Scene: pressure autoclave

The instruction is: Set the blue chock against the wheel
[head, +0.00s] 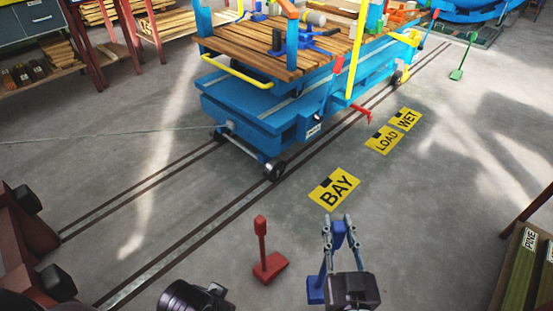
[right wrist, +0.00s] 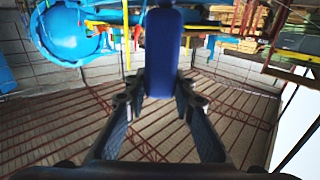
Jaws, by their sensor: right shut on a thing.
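The blue chock (head: 316,290) has an upright handle and stands low at the bottom of the head view, right of centre. My right gripper (head: 338,222) is shut on its handle, which fills the space between the fingers in the right wrist view (right wrist: 163,55). My gripper body hides part of the chock, and I cannot tell whether its base touches the floor. The blue cart's near wheel (head: 275,169) sits on a rail, up and left of the chock and well apart from it. A dark part of my left gripper (head: 195,297) shows at the bottom edge; its fingers are not clear.
A red chock (head: 270,267) stands on the floor left of the blue one. A green chock (head: 457,73) stands far right. Yellow BAY (head: 334,189), LOAD (head: 384,139) and WET (head: 405,119) plates lie beside the rails. Floor between blue chock and wheel is mostly clear.

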